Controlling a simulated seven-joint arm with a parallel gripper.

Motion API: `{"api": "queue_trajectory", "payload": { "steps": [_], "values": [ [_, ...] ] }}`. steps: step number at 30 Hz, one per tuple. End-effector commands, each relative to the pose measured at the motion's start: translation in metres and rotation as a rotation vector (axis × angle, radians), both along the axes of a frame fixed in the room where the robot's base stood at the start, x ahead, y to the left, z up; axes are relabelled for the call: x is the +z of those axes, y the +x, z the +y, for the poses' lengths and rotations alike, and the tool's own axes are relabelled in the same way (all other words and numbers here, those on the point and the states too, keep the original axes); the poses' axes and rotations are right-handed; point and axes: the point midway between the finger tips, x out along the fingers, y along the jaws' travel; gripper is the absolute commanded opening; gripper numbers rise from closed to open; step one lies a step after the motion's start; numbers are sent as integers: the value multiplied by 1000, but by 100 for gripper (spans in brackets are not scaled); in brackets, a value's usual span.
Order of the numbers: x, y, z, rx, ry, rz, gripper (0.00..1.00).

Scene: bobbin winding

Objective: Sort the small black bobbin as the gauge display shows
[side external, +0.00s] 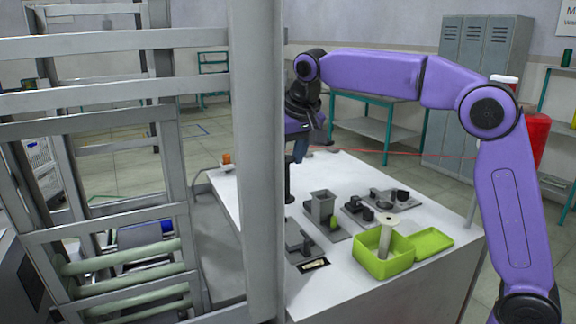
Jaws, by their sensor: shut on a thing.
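My gripper (297,158) points down above the left part of the white table, partly behind a grey upright post. It is shut on the small black bobbin (289,184), which hangs upright below the fingers, its left side close to the post's edge. The grip itself is small and hard to see. A small dark-framed panel (314,265), which may be the gauge display, lies at the table's front beside a grey fixture (299,240). Its reading is too small to make out.
An open lime-green box (372,263) holds a pale spool (386,232); its lid (434,240) lies to the right. Grey fixtures, one with a square hopper (321,205), and others with black parts (396,196), stand behind. A grey rack (258,160) blocks the left foreground.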

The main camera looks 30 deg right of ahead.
Motion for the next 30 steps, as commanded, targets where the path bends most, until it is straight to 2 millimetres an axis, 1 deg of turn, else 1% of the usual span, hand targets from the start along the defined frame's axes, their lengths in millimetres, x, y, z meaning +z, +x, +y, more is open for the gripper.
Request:
{"api": "queue_trajectory", "payload": {
  "steps": [4,13,15,20,25,29,30],
  "values": [
    [19,0,0,-1,2,-1,25],
    [41,0,0,0,1,1,25],
    [45,-4,-12,-17,1,1,25],
    [50,-13,-36,-53,1,1,25],
    [57,-26,-66,-98,2,0,25],
    [62,-42,-95,-146,2,0,25],
    [64,-49,-106,-165,2,0,25]
  ]
}}
